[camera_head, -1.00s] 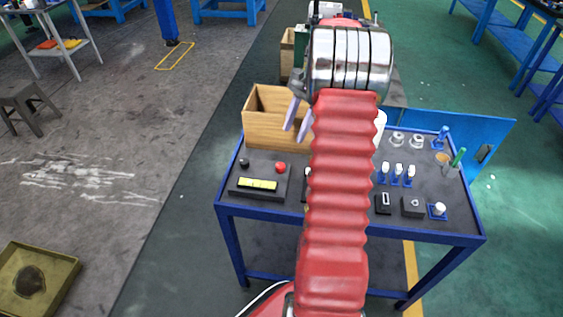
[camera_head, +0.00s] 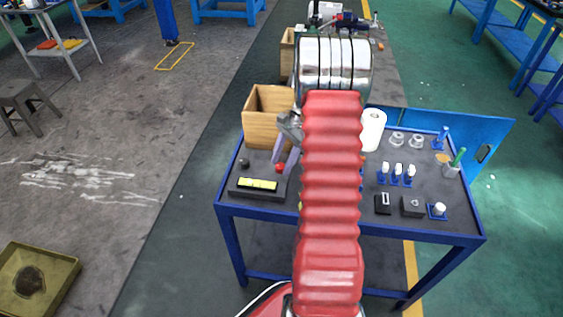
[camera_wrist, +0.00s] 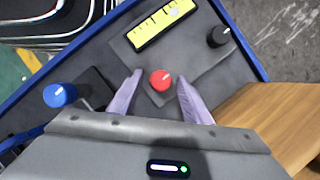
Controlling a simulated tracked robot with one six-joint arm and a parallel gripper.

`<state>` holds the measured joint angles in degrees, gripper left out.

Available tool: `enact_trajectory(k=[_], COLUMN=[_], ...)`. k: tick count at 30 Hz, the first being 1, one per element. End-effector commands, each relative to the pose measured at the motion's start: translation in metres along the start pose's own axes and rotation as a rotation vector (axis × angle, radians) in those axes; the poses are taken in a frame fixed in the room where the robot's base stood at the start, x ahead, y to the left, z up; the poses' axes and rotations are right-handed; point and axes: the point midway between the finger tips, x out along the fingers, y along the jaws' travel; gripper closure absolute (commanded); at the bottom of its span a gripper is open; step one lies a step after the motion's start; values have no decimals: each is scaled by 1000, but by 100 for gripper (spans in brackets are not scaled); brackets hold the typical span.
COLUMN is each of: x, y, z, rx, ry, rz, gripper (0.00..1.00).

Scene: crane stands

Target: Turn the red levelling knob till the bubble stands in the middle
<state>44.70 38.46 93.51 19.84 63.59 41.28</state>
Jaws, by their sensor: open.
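The red levelling knob (camera_wrist: 161,80) stands on the dark level block (camera_wrist: 190,60), between and a little beyond my fingertips in the wrist view. It also shows in the head view (camera_head: 280,168). My gripper (camera_wrist: 156,84) is open, a finger on each side of the knob with gaps. In the head view my gripper (camera_head: 279,162) is over the knob. The yellow bubble vial (camera_wrist: 161,24) lies on the block; a pale round bubble shows toward its right end in the wrist view, off the middle. A black knob (camera_wrist: 218,36) is at the block's other corner.
A blue knob (camera_wrist: 59,95) stands left of my gripper in the wrist view. A wooden box (camera_head: 262,130) stands close behind the block. A white roll (camera_head: 373,130) and several small blue-based parts (camera_head: 397,175) occupy the right of the blue-framed table (camera_head: 340,222).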

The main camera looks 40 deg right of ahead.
Motion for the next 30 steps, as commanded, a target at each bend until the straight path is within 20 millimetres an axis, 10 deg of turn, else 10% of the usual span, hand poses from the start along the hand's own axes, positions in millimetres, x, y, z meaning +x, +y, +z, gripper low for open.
enact_trajectory(k=[9, 30], x=[2, 3], y=[0, 1], z=[0, 2], rx=[0, -1], ry=[0, -2], rz=[-1, 2], gripper=[56, 96])
